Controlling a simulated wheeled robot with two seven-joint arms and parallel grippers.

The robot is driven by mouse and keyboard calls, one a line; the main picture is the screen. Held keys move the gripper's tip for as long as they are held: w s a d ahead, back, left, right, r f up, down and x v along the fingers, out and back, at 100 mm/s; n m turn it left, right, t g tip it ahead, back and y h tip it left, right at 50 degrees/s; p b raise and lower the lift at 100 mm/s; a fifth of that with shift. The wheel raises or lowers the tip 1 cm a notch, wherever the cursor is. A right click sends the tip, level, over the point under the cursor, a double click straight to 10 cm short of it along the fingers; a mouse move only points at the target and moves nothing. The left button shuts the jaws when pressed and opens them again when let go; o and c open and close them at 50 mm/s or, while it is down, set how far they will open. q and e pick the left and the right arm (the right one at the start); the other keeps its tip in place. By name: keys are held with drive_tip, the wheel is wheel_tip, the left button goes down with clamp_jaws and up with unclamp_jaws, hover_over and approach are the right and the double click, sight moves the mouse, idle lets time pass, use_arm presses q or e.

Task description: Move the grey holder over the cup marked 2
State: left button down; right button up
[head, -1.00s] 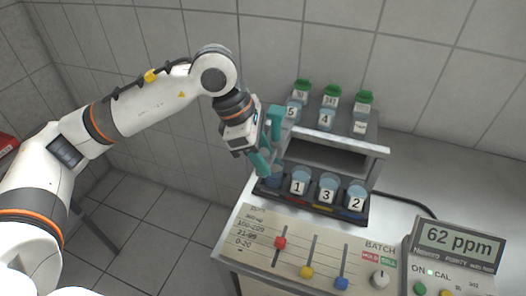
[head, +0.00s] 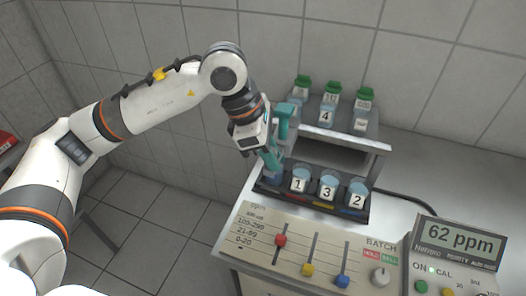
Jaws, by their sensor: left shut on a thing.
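My left gripper (head: 277,143), with teal fingers, is at the rack's left end, left of and above cup 1. It is shut on what seems to be the grey holder, but the fingers and hand hide its outline. A bluish cup (head: 272,178) shows just below the fingers, its number not readable. I cannot tell whether the held thing touches it. My right gripper is not in view.
The rack's raised shelf (head: 345,140) carries green-lidded bottles (head: 332,87) and a cup marked 4 (head: 326,116), close to my left gripper. In front are sliders (head: 308,270) and a knob. A 62 ppm meter (head: 459,240) stands at the right.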

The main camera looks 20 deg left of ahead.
use_arm(q)
drive_tip(key=d+b, duration=0.6)
drive_tip(key=d, duration=1.3)
drive_tip(key=shift+s+d, duration=0.35)
drive_tip(key=shift+r, duration=0.1)
drive_tip(key=c, duration=1.6)
unclamp_jaws()
drive_tip(key=o, duration=0.4)
drive_tip(key=shift+d, duration=0.25)
drive_tip(key=shift+a, duration=0.15)
